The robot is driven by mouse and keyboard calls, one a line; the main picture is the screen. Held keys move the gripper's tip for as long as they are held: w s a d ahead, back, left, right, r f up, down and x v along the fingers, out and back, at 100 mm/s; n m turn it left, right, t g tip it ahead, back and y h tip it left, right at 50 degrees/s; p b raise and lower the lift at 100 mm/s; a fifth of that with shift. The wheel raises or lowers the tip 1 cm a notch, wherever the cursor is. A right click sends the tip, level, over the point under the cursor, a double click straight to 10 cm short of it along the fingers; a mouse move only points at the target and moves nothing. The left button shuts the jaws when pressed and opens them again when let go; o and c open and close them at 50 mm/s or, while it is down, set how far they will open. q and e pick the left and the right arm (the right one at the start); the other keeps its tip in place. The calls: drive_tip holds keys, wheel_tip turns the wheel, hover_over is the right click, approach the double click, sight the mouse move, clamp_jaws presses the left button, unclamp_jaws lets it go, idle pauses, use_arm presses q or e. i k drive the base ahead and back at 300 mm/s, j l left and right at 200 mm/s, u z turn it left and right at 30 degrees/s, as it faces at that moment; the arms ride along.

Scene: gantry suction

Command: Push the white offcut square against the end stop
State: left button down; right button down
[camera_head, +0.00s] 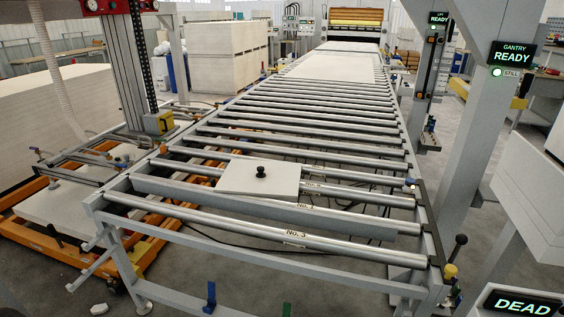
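The white offcut (240,174) is a flat, pale, roughly rectangular plate with a black knob (261,172) on top. It lies on the rollers near the close end of the conveyor, left of centre. A broad grey crossbar (180,193) runs across the conveyor just in front of its near edge. I cannot tell whether this bar is the end stop, or whether the plate touches it. Neither of my grippers can be made out in the head view.
The roller conveyor (320,113) runs away to more white sheets (332,66). An orange lift frame (30,237) is on the left. A grey post (470,150) with a "GANTRY READY" sign (513,55) stands right. A "DEAD" sign (522,305) is at lower right. Several rollers behind the plate are bare.

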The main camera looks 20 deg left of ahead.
sight(251, 177)
drive_tip(key=j+z, duration=0.3)
drive_tip(key=j, duration=1.5)
drive_tip(key=z, duration=0.05)
